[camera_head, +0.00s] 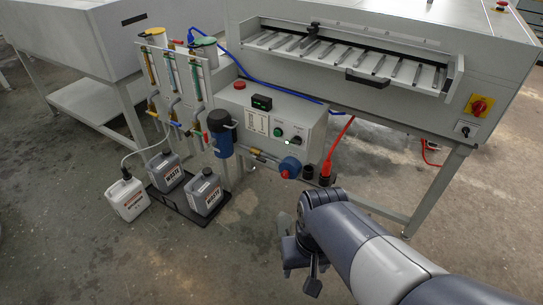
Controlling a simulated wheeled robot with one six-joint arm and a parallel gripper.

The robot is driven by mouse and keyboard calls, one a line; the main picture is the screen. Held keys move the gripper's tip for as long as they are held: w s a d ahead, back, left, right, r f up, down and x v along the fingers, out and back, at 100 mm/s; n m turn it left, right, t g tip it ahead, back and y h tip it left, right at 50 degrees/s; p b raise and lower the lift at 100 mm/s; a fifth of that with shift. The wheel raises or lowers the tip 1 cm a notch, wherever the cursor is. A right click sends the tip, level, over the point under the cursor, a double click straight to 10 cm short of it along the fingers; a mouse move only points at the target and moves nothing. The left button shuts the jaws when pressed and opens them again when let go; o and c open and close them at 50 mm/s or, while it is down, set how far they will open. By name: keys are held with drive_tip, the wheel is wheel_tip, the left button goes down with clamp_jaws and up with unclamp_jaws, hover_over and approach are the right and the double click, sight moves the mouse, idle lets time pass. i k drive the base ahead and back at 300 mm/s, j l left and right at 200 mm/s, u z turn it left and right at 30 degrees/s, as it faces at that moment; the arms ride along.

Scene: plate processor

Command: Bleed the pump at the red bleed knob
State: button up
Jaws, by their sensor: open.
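A blue round pump part (290,167) sits low at the front of the grey control box (282,120), in the middle of the head view. A small reddish spot shows at its lower edge; it is too small to tell whether this is the bleed knob. A red button (239,85) is on top of the box at its left end. My gripper (300,278) hangs below the end of my arm, in front of and below the pump. It is open, apart from the pump, and nothing shows between its fingers.
A red hose with a red connector (326,168) stands right of the pump. A blue filter housing (221,132) is to its left. A machine leg (436,192) is at right.

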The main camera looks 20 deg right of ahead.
sight(285, 175)
drive_tip(key=i+l, duration=0.25)
drive_tip(key=i+l+u, duration=0.15)
drive_tip(key=l, duration=0.25)
drive_tip(key=i+l, duration=0.3)
drive_tip(key=l+u, duration=0.05)
